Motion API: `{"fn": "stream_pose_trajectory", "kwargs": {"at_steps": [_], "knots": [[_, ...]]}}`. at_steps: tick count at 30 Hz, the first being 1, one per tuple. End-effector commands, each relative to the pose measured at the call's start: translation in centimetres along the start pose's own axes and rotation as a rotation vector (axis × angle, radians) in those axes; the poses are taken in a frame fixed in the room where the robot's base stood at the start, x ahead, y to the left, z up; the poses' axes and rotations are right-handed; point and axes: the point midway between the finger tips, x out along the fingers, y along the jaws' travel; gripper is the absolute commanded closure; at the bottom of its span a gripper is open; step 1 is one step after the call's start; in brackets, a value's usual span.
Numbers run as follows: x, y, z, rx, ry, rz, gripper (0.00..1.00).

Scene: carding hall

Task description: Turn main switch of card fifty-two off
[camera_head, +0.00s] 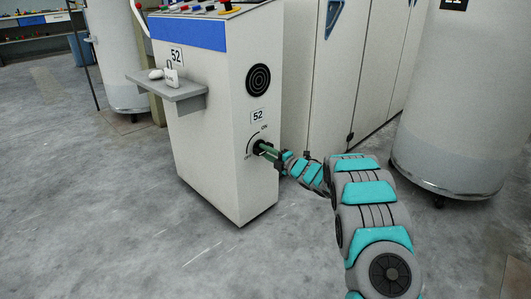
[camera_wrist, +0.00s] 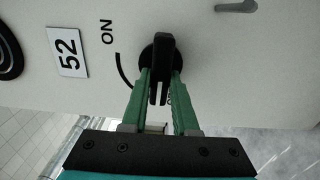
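The black main switch (camera_wrist: 160,55) sits on the lower front of the card control cabinet (camera_head: 223,115), under the plate marked 52 (camera_wrist: 67,52). In the wrist view its handle lies along the picture's vertical, and its white mark is at the lower end, toward a label mostly hidden by a finger. The ON label (camera_wrist: 107,32) is up and left of it. In the head view the other label (camera_head: 248,154), left of the switch, looks like OFF. My gripper (camera_wrist: 161,75) has its green fingers close on both sides of the handle and appears shut on it.
A grey shelf (camera_head: 185,92) with small white items juts from the cabinet's left side. Tall pale machine panels (camera_head: 350,80) stand behind. A large round can (camera_head: 450,110) stands at right, another (camera_head: 118,60) at back left. The floor at left is clear.

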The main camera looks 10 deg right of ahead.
Motion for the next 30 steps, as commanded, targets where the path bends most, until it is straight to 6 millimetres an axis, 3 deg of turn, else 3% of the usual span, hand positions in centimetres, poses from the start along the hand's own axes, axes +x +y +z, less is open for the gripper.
{"fn": "stream_pose_trajectory", "kwargs": {"at_steps": [1,8,17,30], "knots": [[0.0,-0.2,-0.2,0.000,0.003,-0.004,0.68],[0.0,-0.1,-0.1,0.000,0.002,-0.002,0.43],[-0.3,0.0,0.0,0.001,0.000,-0.001,0.43],[-6.5,-0.1,0.0,0.003,0.000,-0.003,0.43]]}}
